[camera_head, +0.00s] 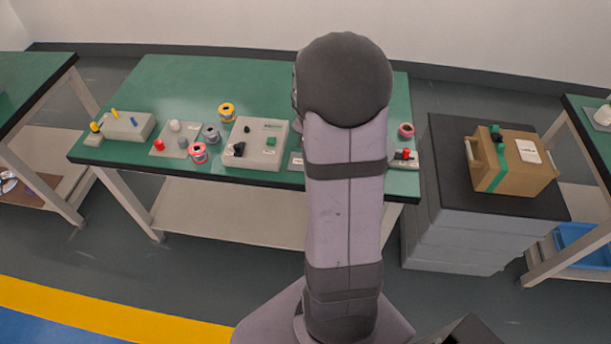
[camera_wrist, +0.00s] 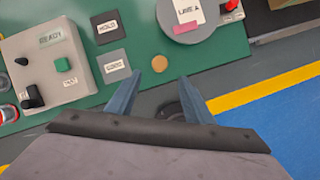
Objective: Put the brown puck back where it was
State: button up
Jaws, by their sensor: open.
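A small round tan-brown puck (camera_wrist: 159,63) shows in the wrist view close to the green table's front edge, beyond my fingertips. My gripper (camera_wrist: 160,80) is open, with its two blue-grey fingers apart. Nothing shows held between them. The puck appears ahead of the gap between the fingers, apart from both; the height between them cannot be told. In the head view my arm hides the puck and the gripper.
Two labelled square pads, one dark (camera_wrist: 107,28) and one light (camera_wrist: 113,66), lie left of the puck. A grey control box (camera_wrist: 42,62) stands farther left. A grey disc (camera_wrist: 178,12) labelled LANE A is at upper right. A cardboard box (camera_head: 512,165) stands on the right-hand cabinet.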

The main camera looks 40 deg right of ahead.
jog(key=s+a+m+y, duration=0.1)
jog(key=s+a+m, duration=0.2)
jog(key=a+m, duration=0.4)
jog(key=s+a+m+g+y, duration=0.1)
jog(key=s+a+m+y, duration=0.1)
jog(key=s+a+m, duration=0.2)
jog(key=s+a+r+m+y, duration=0.1)
jog(key=s+a+m, duration=0.3)
jog(key=a+m, duration=0.6)
jog(key=a, duration=0.6)
jog(key=shift+s+m, duration=0.15)
jog(key=shift+m, duration=0.25)
jog(key=shift+r, duration=0.1)
jog(key=shift+r+p, duration=0.5)
jog(key=shift+p, duration=0.05)
